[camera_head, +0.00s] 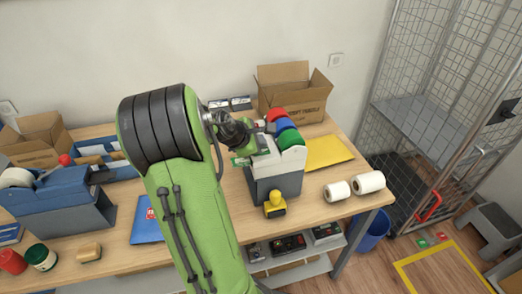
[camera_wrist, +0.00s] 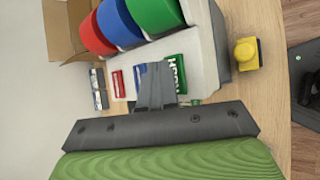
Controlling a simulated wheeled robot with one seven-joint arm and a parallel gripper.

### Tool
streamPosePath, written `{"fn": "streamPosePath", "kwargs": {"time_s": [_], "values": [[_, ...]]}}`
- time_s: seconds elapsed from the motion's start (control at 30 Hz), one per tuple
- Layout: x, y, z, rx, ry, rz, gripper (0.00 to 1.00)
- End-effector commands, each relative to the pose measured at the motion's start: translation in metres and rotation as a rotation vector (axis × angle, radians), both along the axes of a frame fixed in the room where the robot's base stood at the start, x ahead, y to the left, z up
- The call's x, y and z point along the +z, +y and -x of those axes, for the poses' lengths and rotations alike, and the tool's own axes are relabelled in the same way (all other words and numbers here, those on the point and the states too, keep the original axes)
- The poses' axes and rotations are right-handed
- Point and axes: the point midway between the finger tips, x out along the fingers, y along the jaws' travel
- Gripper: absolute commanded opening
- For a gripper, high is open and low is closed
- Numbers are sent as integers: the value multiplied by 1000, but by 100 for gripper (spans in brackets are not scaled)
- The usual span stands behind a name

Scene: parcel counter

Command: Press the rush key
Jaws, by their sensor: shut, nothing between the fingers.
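A light grey machine (camera_head: 268,175) with red, blue and green rolls on top stands on the counter. In the wrist view its near face carries a red key (camera_wrist: 118,84), a partly hidden blue key (camera_wrist: 140,72) and a green key (camera_wrist: 177,74) with white lettering. The green key's letters look like a turned "RUSH", but are too small to be sure. My gripper (camera_wrist: 157,68) is shut and empty. Its fingertips overlap the space between the blue and green keys. I cannot tell whether they touch. In the head view the green key (camera_head: 241,161) shows below my wrist.
A yellow-topped button or stamp (camera_head: 275,205) stands in front of the machine. A yellow envelope (camera_head: 325,152) and two white rolls (camera_head: 337,191) lie to its right. An open cardboard box (camera_head: 293,95) is behind. A blue dispenser (camera_head: 62,190) stands at left.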

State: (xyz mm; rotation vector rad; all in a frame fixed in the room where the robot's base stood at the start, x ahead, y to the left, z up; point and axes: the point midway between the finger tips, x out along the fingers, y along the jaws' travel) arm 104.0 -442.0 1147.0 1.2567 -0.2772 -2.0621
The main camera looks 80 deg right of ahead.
Motion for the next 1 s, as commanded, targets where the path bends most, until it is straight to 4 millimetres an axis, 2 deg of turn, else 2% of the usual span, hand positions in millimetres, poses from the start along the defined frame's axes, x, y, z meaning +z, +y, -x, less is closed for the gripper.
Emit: {"fn": "streamPosePath", "kwargs": {"time_s": [0.13,0.6,1.0], "values": [[8,0,0,0,0,0,0],[63,0,0,0,0,0,0],[59,0,0,0,0,0,0]]}}
